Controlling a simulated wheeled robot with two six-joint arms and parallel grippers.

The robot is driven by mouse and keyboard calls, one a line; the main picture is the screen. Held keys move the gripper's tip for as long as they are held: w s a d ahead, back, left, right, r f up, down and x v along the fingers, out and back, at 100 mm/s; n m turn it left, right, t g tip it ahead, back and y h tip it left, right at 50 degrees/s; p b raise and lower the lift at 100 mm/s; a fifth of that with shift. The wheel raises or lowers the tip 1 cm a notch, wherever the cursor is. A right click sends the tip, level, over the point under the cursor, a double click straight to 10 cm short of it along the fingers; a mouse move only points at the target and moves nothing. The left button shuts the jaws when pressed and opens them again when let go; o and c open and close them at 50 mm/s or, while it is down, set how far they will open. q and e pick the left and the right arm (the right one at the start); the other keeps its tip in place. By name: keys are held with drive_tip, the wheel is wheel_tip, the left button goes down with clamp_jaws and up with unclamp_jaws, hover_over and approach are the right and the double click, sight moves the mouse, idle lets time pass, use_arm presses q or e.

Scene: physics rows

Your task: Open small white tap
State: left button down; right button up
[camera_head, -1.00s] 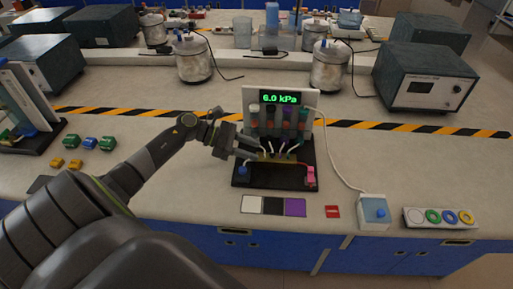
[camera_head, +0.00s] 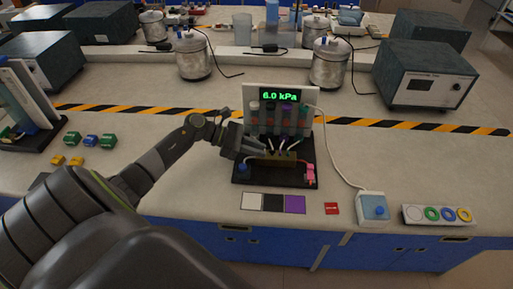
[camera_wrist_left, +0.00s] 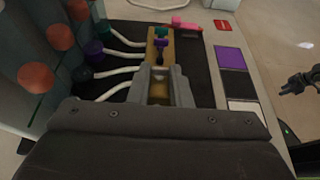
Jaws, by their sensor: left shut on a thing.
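My left gripper (camera_head: 258,152) reaches over the left part of the brass manifold (camera_head: 281,160) on the black base. A purple tap (camera_wrist_left: 159,43) and a green tap (camera_wrist_left: 160,31) stand uncovered beyond the fingers. White hoses (camera_wrist_left: 122,57) run into the manifold's side. A dark shape like my right gripper (camera_wrist_left: 290,87) shows at the right edge of the wrist view.
Behind the manifold, a panel (camera_head: 310,98) carries several capped tubes and a display reading 6.0 kPa. A pink part (camera_head: 310,172) and a blue knob (camera_head: 242,168) flank the manifold. Colour cards (camera_head: 273,203) lie in front. A blue-button box (camera_head: 374,207) stands right.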

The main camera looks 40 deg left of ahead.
use_arm(q)
drive_tip(key=shift+s, duration=0.1)
drive_tip(key=shift+s+d+r+n+t+y+p, duration=0.1)
drive_tip(key=shift+s+d+n+t+y+p, duration=0.05)
drive_tip(key=shift+n+t+y+p, duration=0.65)
drive_tip(key=n+t+y+p, duration=0.1)
drive_tip(key=n+p, duration=0.1)
drive_tip(key=p, duration=0.1)
drive_tip(key=n+t+y+p, duration=0.1)
drive_tip(key=n+y+p, duration=0.1)
drive_tip(key=p, duration=0.1)
drive_tip(key=d+n+t+y+p, duration=0.1)
drive_tip(key=n+y+p, duration=0.1)
drive_tip(key=p, duration=0.1)
drive_tip(key=shift+s+r+t, duration=0.2)
drive_tip(key=shift+s+t, duration=0.1)
drive_tip(key=shift+t, duration=0.1)
drive_tip(key=shift+d+f+n+y+p, duration=0.1)
drive_tip(key=shift+f+n+y+p, duration=0.2)
drive_tip(key=shift+n+y+p, duration=0.6)
drive_tip(key=c, duration=1.3)
unclamp_jaws()
drive_tip(key=shift+s, duration=0.1)
